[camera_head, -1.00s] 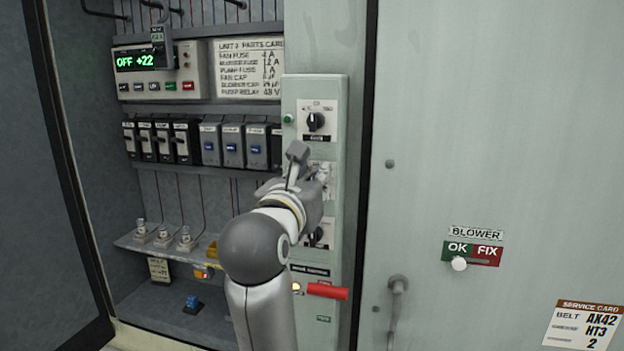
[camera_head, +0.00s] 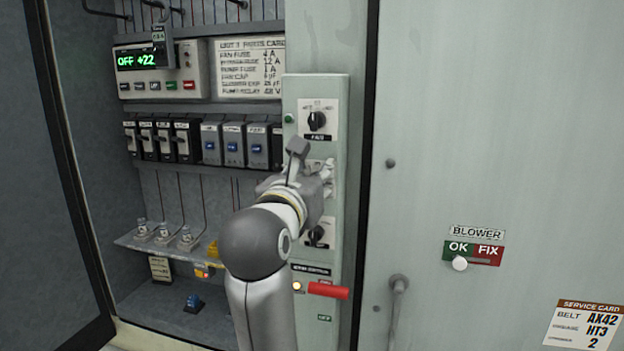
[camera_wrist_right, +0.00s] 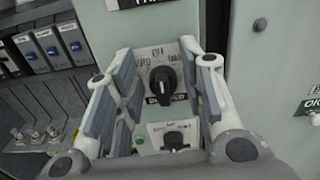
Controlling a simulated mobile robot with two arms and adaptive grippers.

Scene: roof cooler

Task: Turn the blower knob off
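Three black knobs run down a narrow green panel (camera_head: 339,100). The top knob (camera_head: 316,121) and bottom knob (camera_head: 318,233) show in the head view; my right gripper (camera_head: 322,180) hides the middle one. In the right wrist view, a black knob (camera_wrist_right: 165,80) on a white plate appears between the fingers of my right gripper (camera_wrist_right: 160,95). Its ridge stands near upright, its top leaning slightly left; the label below is partly unreadable. The fingers are apart on either side of the knob; contact is not visible. My left gripper is out of view.
A red handle (camera_head: 328,291) sticks out low on the panel. The open cabinet on the left holds breakers (camera_head: 233,145) and a display (camera_head: 143,58). The door on the right carries a BLOWER OK/FIX slider (camera_head: 460,263) and a bar handle (camera_head: 397,300).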

